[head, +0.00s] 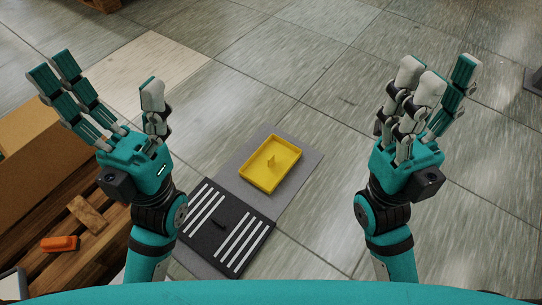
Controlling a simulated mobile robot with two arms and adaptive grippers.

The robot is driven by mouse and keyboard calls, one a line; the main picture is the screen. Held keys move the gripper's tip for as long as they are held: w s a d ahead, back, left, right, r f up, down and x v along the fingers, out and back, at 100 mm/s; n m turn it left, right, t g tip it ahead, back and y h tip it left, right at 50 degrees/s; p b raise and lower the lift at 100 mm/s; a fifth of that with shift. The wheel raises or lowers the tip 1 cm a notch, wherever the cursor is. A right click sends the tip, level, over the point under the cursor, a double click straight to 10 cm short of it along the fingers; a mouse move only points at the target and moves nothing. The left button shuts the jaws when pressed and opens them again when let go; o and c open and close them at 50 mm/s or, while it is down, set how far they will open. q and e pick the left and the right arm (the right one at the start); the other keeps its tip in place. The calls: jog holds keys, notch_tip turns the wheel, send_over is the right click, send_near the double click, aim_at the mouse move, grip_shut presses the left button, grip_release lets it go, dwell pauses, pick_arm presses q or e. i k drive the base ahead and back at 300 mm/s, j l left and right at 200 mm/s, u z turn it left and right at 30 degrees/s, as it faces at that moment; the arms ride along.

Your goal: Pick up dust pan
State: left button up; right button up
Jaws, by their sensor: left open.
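My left gripper (105,85) is raised at the left, fingers spread, open and empty. My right gripper (438,68) is raised at the right, fingers extended, open and empty. Both hands are apart from the yellow pan, one on each side of it.
A black panel (220,227) with white stripes and a dark handle lies on the grey mat (298,205). At the left are a wooden pallet (85,262), a cardboard box (35,150) and an orange object (59,243). The tiled floor (320,75) beyond the pan is clear.

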aim_at(270, 164)
jog(key=i+l+u, duration=0.1)
jog(key=u, duration=1)
jog(key=l+u, duration=1.05)
jog(key=k+l, duration=0.1)
jog(key=l, duration=0.3)
jog(key=k+l+u, duration=0.1)
jog(key=l, duration=0.3)
jog(key=k+l, duration=0.1)
jog(key=l, duration=0.3)
jog(key=k+l+u, duration=0.1)
jog(key=l, duration=0.3)
